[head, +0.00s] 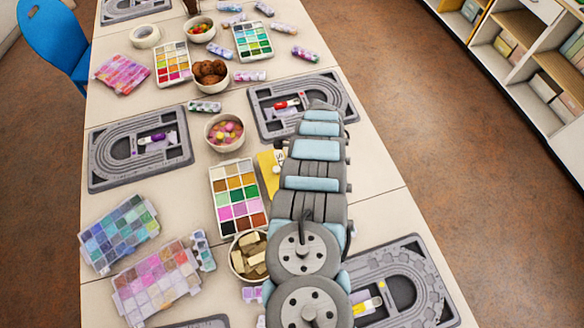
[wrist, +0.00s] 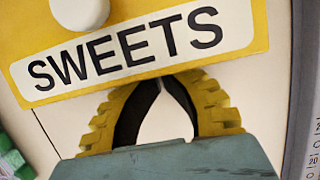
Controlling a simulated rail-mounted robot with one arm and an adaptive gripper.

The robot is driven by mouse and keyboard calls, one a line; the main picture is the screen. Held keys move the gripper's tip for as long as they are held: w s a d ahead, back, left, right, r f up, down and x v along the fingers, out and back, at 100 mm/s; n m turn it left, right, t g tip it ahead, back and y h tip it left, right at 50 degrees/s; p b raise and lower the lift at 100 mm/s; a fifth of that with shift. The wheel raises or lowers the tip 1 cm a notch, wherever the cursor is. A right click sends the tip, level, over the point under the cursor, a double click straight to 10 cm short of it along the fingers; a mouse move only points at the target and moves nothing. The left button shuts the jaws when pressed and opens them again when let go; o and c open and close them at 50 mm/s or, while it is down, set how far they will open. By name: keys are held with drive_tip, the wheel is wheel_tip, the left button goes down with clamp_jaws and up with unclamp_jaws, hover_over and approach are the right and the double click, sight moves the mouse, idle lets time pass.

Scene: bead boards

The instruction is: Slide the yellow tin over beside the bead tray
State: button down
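The yellow tin (head: 267,172) stands just right of the bead tray in the head view, partly hidden behind my arm. The bead tray (head: 229,164) is white with several coloured compartments, and only a narrow strip of table separates the two. In the wrist view the tin (wrist: 125,50) fills the top, with a white band reading SWEETS and a pale round knob. My gripper (wrist: 163,83) has its fingertips together, at the lower edge of the tin's label, with nothing seen between them. Whether they touch the tin I cannot tell. My arm hides the gripper in the head view.
Grey bead boards lie to the left (head: 110,170), behind (head: 340,88) and front right (head: 425,290).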

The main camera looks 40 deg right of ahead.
drive_tip(key=shift+s+d+f+b, duration=0.15)
drive_tip(key=shift+d+b, duration=0.3)
drive_tip(key=shift+d, duration=0.1)
drive_tip(key=d+b, duration=0.1)
drive_tip(key=s+d+b, duration=0.1)
drive_tip(key=d, duration=0.1)
drive_tip(key=w+p+v, duration=0.1)
drive_tip(key=v, duration=0.9)
drive_tip(key=shift+s+a+p, duration=0.2)
drive_tip(key=shift+s+p, duration=0.15)
drive_tip(key=shift+s, duration=0.1)
drive_tip(key=shift+r, duration=0.2)
